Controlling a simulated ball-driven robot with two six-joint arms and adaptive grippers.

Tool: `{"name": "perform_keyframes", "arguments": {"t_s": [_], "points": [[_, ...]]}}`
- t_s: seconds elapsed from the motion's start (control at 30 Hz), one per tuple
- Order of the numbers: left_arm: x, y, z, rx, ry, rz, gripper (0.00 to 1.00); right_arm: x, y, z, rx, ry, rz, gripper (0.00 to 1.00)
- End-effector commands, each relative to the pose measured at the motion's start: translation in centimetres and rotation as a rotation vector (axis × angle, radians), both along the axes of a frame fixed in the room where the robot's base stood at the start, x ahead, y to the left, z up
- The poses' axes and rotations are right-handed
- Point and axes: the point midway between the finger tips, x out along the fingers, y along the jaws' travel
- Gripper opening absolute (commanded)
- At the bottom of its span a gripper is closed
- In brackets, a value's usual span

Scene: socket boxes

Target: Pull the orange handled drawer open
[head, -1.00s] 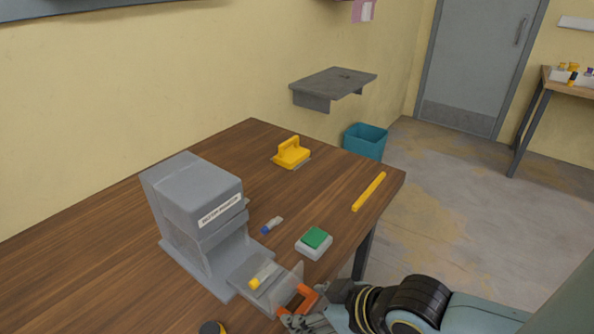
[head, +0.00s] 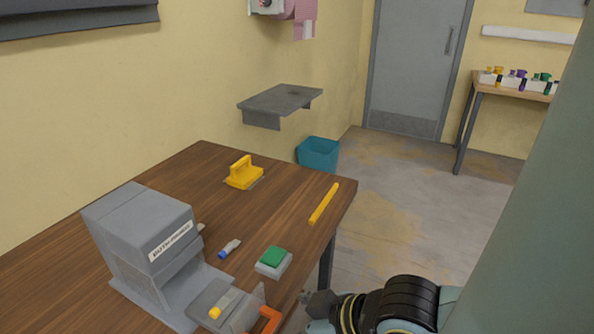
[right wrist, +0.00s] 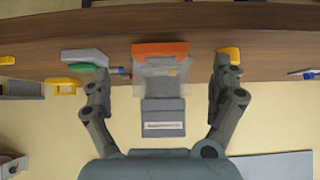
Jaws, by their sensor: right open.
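A grey box unit (head: 140,240) with a white label stands on the wooden table. Its low drawer (head: 212,296) sticks out, with a clear front panel and an orange handle (head: 268,320). A yellow-ended item (head: 222,306) lies in the drawer. In the right wrist view, the orange handle (right wrist: 160,50) sits between the spread fingers of my right gripper (right wrist: 160,72), with a gap on both sides. In the head view, my right gripper (head: 318,308) is just right of the handle, apart from it and partly cut off below. My left gripper is not in view.
A teal bin (head: 318,155) stands beyond the table's far edge.

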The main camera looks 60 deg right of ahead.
Motion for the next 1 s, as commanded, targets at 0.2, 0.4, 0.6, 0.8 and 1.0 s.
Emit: {"name": "perform_keyframes", "arguments": {"t_s": [0.2,0.4,0.6,0.8,1.0], "points": [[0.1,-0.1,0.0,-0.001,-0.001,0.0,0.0,-3.5,-0.2,3.4,-0.001,0.002,0.004,0.94],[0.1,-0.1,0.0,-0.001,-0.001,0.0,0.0,-5.2,-0.4,5.1,0.0,0.001,0.001,0.94],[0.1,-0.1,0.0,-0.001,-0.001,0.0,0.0,-5.4,-0.4,5.5,0.002,-0.001,-0.001,0.94],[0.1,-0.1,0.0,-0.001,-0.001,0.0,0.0,-5.4,-0.4,5.4,0.001,0.0,0.0,0.94],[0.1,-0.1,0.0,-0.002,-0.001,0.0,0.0,-5.4,-0.4,5.4,0.001,0.0,0.0,0.94]]}}
